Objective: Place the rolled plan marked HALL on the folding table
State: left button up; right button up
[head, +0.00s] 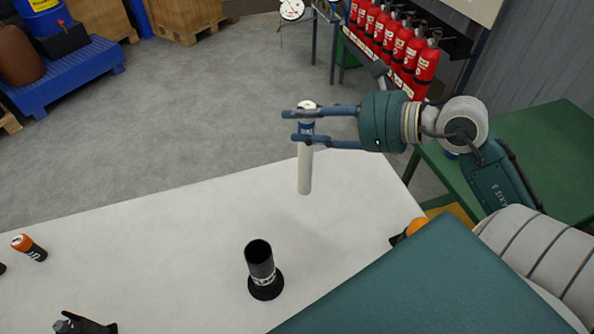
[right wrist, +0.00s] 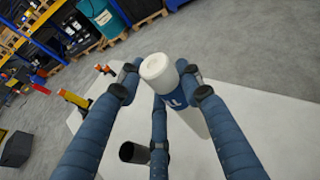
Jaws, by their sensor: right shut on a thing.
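A rolled plan (head: 305,172), a white tube with a blue label band, hangs nearly upright in my right gripper (head: 296,126). A white-topped table (head: 150,260), apparently the folding table, fills the lower head view. The roll appears above its far right part; whether its lower end touches the top is unclear. My left gripper is not in view.
A black cup-like holder (head: 262,270) on a round base stands on the white table, nearer than the roll. An orange-and-black cylinder (head: 29,247) lies at the left. A green table (head: 550,150) stands at right, and red extinguishers (head: 400,42) line a rack behind.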

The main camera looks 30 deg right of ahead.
aim_at(309, 171)
notch_tip(309, 171, down, 9)
jog(key=shift+f, duration=2.6)
jog(key=o, duration=1.4)
jog(key=shift+c, duration=0.2)
